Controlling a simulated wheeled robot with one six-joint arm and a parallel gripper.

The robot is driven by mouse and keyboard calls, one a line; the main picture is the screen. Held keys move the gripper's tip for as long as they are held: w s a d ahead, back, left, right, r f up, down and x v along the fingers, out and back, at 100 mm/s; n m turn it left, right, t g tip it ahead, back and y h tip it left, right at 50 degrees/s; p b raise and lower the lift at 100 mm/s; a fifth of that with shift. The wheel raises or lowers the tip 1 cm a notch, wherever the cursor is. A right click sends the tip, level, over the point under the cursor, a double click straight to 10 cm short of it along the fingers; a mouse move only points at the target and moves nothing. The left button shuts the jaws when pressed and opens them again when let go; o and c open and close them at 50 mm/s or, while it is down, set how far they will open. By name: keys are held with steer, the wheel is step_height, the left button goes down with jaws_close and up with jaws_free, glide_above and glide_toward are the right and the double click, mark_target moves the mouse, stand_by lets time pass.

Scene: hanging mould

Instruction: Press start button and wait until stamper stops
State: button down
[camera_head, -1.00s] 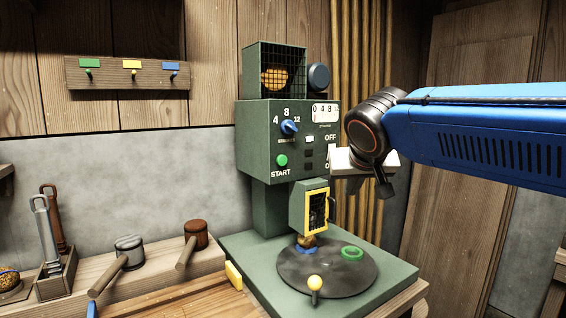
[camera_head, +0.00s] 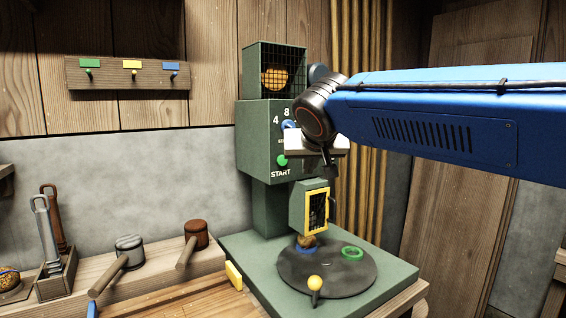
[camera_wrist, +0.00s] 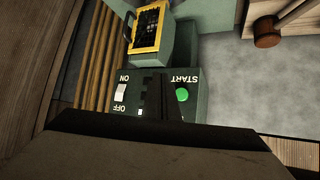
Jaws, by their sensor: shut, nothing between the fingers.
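The green START button (camera_head: 282,160) is on the front of the dark green stamping machine (camera_head: 258,150). It also shows upside down in the wrist view (camera_wrist: 182,95). My gripper (camera_head: 325,168) is shut and empty, in front of the panel just right of the button. In the wrist view its dark fingers (camera_wrist: 160,90) lie between START and the white ON/OFF switch (camera_wrist: 121,93); contact cannot be told. The stamper housing with a yellow-framed window (camera_head: 303,208) is above a round dark plate (camera_head: 330,280). My arm hides the counter and part of the dial.
A blue ring (camera_head: 306,250), a green ring (camera_head: 352,253) and a yellow-knobbed handle (camera_head: 314,284) are on the plate. Mallets (camera_head: 196,235) lie on the wooden bench at left. Colour-tagged hooks (camera_head: 130,75) hang on the wall.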

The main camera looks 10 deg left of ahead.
mark_target(283, 161)
steer(key=w+a, duration=0.5)
steer(key=a, duration=0.1)
steer(key=shift+w, duration=0.35)
steer(key=shift+w, duration=0.1)
stand_by(1.9)
steer(key=shift+w+a, duration=0.2)
steer(key=shift+a, duration=0.05)
